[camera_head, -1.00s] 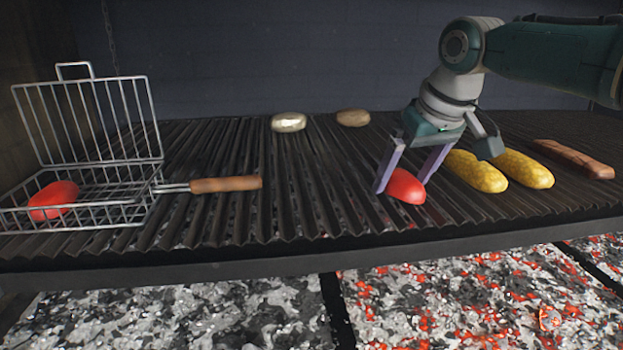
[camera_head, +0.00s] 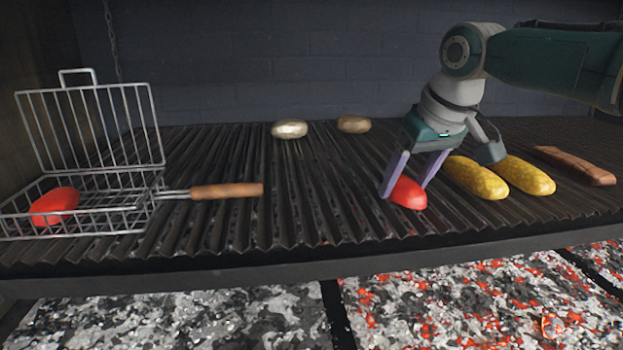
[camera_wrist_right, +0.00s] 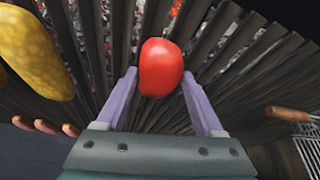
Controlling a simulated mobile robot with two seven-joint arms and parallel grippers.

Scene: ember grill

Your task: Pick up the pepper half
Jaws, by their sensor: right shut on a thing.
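A red pepper half (camera_head: 408,194) lies on the ridged grill, right of the middle in the head view. My right gripper (camera_head: 405,186) comes down over it with one lilac finger on each side, shut on it. In the right wrist view the pepper half (camera_wrist_right: 161,68) sits between the tips of the two fingers (camera_wrist_right: 158,92). It appears at grill level; a gap beneath it cannot be made out. A second red pepper half (camera_head: 55,205) lies in the open wire basket (camera_head: 140,222) at the left. My left gripper is not in view.
Two yellow corn cobs (camera_head: 476,180) (camera_head: 524,174) lie just right of my right gripper, with a brown sausage-like piece (camera_head: 573,165) beyond. Two potato-like pieces (camera_head: 290,129) (camera_head: 353,124) lie at the back.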

